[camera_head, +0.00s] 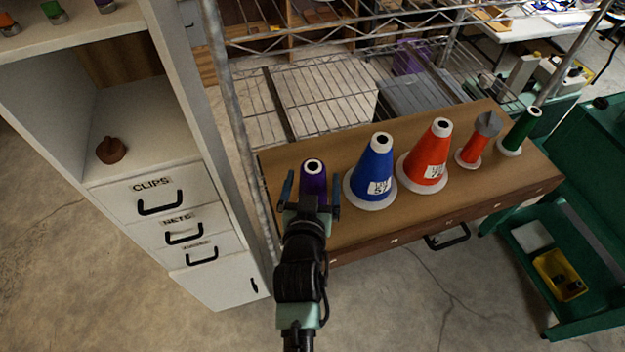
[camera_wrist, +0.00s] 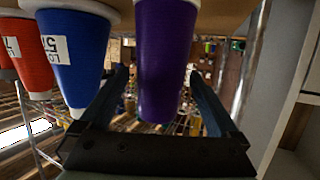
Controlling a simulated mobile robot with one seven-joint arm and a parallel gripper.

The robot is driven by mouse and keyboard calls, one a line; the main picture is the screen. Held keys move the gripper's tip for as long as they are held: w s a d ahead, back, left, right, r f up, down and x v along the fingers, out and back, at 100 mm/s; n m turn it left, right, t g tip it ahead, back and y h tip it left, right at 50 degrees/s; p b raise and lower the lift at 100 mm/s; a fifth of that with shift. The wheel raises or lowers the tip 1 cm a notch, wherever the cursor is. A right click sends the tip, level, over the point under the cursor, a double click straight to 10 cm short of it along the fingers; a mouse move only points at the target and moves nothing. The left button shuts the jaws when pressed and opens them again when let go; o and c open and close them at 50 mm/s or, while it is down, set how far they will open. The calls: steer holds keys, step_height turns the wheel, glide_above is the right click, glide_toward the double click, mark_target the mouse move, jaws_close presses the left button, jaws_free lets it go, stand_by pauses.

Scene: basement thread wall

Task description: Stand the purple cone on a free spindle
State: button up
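The purple cone (camera_head: 313,174) has a white-ringed top with a dark hole. It is at the left end of the brown wooden top (camera_head: 400,215), and my gripper hides its lower part. My gripper (camera_head: 311,182) is open, with one finger on each side of the cone and a gap on both sides. In the wrist view, which looks upside down, the purple cone (camera_wrist: 166,60) is between the spread fingers (camera_wrist: 160,90). I cannot make out a bare spindle in either view.
On the same top stand a blue cone (camera_head: 377,168), a large orange-red cone (camera_head: 428,160), a small orange cone (camera_head: 472,150) with a grey piece (camera_head: 488,124), and a green cone (camera_head: 522,130). A white cabinet (camera_head: 165,215) stands left; a green cart (camera_head: 590,215) stands right.

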steer(key=shift+s, duration=0.5)
steer(key=b+v, duration=0.2)
steer(key=v, duration=1)
steer(key=shift+r+b, duration=0.15)
steer(key=shift+b, duration=0.2)
steer(key=shift+w+a, duration=0.1)
steer(key=w+d+r+t, duration=0.1)
steer(key=w+r+t, duration=0.2)
steer(key=r, duration=0.9)
steer(key=w+d+r+t, duration=0.1)
steer(key=w+r+t, duration=0.25)
steer(key=r, duration=0.75)
steer(key=s+r+t, duration=0.3)
steer(key=s+r, duration=0.1)
steer(key=r, duration=0.9)
steer(key=s+r+n+t+y, duration=0.1)
steer(key=s+r+t, duration=0.2)
steer(key=r, duration=1.1)
steer(key=shift+s+a+b, duration=0.4)
steer(key=shift+s+b, duration=0.05)
steer(key=shift+s, duration=0.3)
